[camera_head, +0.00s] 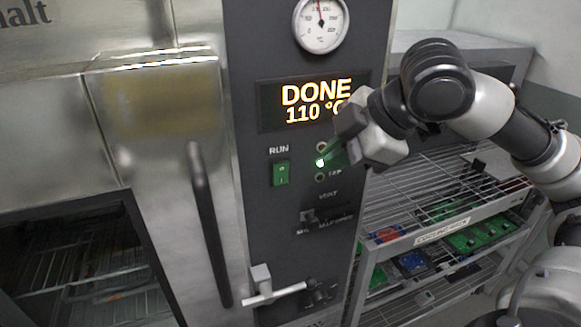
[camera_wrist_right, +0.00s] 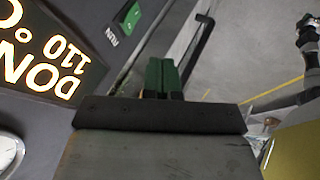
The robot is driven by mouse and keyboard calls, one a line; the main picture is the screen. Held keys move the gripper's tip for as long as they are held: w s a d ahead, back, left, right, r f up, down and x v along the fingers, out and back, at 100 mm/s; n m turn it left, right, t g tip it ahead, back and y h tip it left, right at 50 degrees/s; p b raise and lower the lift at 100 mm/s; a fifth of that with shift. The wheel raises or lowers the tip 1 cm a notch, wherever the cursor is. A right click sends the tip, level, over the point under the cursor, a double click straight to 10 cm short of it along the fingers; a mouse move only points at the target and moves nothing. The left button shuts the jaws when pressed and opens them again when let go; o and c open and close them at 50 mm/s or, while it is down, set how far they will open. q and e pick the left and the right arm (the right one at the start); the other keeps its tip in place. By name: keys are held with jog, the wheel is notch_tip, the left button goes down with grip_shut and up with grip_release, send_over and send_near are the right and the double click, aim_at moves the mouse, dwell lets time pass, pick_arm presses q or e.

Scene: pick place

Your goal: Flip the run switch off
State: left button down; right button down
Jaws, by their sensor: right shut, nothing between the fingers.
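The green run switch (camera_head: 281,173) is a rocker under the label RUN on the dark control panel, left of the indicator lights. It also shows at the top of the right wrist view (camera_wrist_right: 132,15). My right gripper (camera_head: 333,157) is in front of the panel, to the right of the switch and apart from it. Its green fingertips (camera_wrist_right: 162,78) are together with nothing between them, and they partly cover the area by the lights. The rocker's exact tilt is hard to tell. My left gripper is not in view.
The display (camera_head: 310,103) reads DONE, 110 °C, with a dial gauge (camera_head: 321,25) above. One indicator light (camera_head: 320,162) glows. A vent slider (camera_head: 308,216) sits below. A long door handle (camera_head: 208,225) stands out at left. A wire rack (camera_head: 425,239) with boards stands at right.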

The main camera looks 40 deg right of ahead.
jog(key=shift+s+r, duration=0.2)
jog(key=shift+r, duration=0.1)
jog(key=shift+f, duration=0.1)
jog(key=p, duration=0.2)
send_near(276, 183)
notch_tip(276, 183, down, 3)
jog(key=s+a, duration=0.2)
jog(key=w, duration=0.1)
jog(key=w+p, duration=0.1)
jog(key=w, duration=0.2)
jog(key=shift+w+d+f+p, duration=0.2)
jog(key=shift+w+d+p, duration=0.15)
jog(key=shift+d+p, duration=0.05)
